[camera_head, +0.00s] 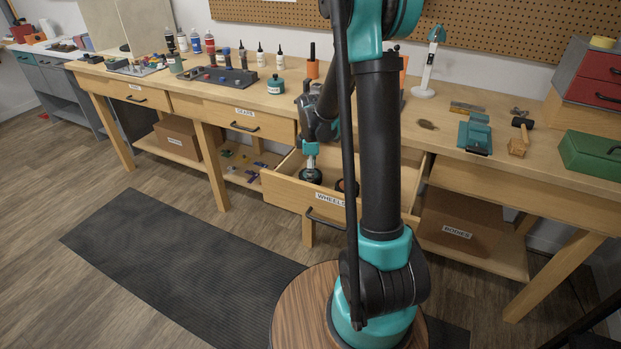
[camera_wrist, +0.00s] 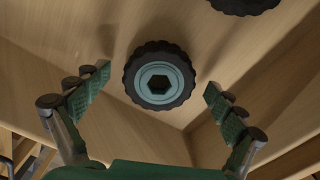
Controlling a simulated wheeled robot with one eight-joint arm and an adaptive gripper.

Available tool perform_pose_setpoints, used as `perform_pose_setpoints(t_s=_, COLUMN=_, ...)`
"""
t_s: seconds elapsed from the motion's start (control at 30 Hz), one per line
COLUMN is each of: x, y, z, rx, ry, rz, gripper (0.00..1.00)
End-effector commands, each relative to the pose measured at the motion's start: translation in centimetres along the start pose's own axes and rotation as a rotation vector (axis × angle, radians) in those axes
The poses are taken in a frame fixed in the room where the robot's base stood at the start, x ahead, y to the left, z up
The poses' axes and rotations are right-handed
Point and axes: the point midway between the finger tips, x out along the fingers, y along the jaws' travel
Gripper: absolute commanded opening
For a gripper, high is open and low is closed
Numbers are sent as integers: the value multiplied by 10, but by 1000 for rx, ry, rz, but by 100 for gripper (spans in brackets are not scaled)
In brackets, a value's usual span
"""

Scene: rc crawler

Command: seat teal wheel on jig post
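The teal wheel (camera_wrist: 171,75) has a black knobbly tyre and a teal rim with a dark hexagonal hole. It lies in the open drawer labelled WHEELS (camera_head: 331,200). It also shows small in the head view (camera_head: 310,176). My gripper (camera_wrist: 158,90) is open, with green fingers on either side of the wheel, apart from it. In the head view my gripper points down into the drawer over the wheel. I cannot make out the jig post; my arm hides part of the bench.
A second dark wheel (camera_wrist: 244,3) lies near the first in the drawer. The drawer walls are close around my fingers. The bench (camera_head: 445,145) behind holds bottles, a white lamp (camera_head: 428,65), a teal device (camera_head: 475,135) and a green box (camera_head: 592,155).

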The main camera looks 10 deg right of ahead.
Motion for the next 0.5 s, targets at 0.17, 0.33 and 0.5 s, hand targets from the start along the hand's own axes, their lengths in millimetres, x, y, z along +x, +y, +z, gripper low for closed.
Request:
perform_pose_setpoints(t_s=0.17, x=0, y=0, z=0, rx=0, ry=0, rz=0, gripper=70)
perform_pose_setpoints(t_s=0.33, x=0, y=0, z=0, rx=0, ry=0, rz=0, gripper=49)
perform_pose_setpoints(t_s=0.5, x=0, y=0, z=0, rx=0, ry=0, rz=0, gripper=42)
